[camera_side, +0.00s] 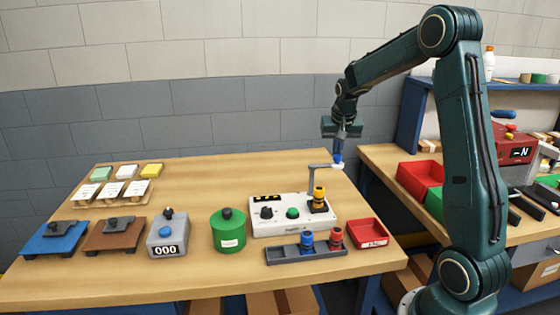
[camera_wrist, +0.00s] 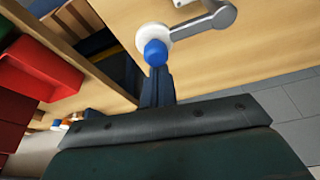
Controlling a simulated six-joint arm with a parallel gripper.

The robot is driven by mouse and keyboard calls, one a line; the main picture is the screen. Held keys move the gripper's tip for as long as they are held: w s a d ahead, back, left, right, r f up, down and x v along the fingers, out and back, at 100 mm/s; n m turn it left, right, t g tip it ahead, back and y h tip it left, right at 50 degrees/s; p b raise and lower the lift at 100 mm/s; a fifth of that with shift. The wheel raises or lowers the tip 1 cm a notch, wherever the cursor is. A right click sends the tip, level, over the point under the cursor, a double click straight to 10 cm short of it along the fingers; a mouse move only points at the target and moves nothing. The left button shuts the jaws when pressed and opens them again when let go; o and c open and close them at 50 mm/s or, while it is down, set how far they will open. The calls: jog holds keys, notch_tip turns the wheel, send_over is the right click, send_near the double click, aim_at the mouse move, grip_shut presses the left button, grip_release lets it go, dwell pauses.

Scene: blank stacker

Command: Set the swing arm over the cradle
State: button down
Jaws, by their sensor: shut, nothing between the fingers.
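The grey swing arm (camera_side: 322,166) stands on a post at the back of the white control box (camera_side: 272,229). It points right and ends in a white disc (camera_side: 338,166) with a blue knob (camera_side: 337,157). A yellow-and-black piece (camera_side: 319,197) stands on a dark seat at the box's right end, perhaps the cradle; the arm's end is off to its right. My gripper (camera_side: 340,147) points down, shut and empty, at the blue knob. In the wrist view its fingers (camera_wrist: 157,82) meet the edge of the knob (camera_wrist: 155,52); contact is unclear. The swing arm (camera_wrist: 208,22) extends right there.
A dark rack (camera_side: 280,255) with a blue and a red piece lies before the box. A red tray (camera_side: 367,233) is to its right. A green canister (camera_side: 228,232) and a counter (camera_side: 167,236) stand left. The table's right edge is close to the arm's end.

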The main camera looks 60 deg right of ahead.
aim_at(342, 164)
jog(key=shift+s+a+m, duration=0.25)
jog(key=shift+s+m, duration=0.1)
jog(key=shift+m, duration=0.25)
dwell(0.3)
jog(key=shift+s+a+m+g, duration=0.35)
jog(key=shift+m+g, duration=0.05)
jog(key=shift+m, duration=0.3)
jog(key=shift+s+a+m+g+h, duration=0.35)
jog(key=shift+s+a+m, duration=0.3)
jog(key=shift+m, duration=0.55)
jog(key=a+m+g+y, duration=0.1)
jog(key=a+m+g, duration=0.2)
jog(key=a+m, duration=0.6)
jog(key=shift+m, duration=1.4)
jog(key=shift+g, duration=0.25)
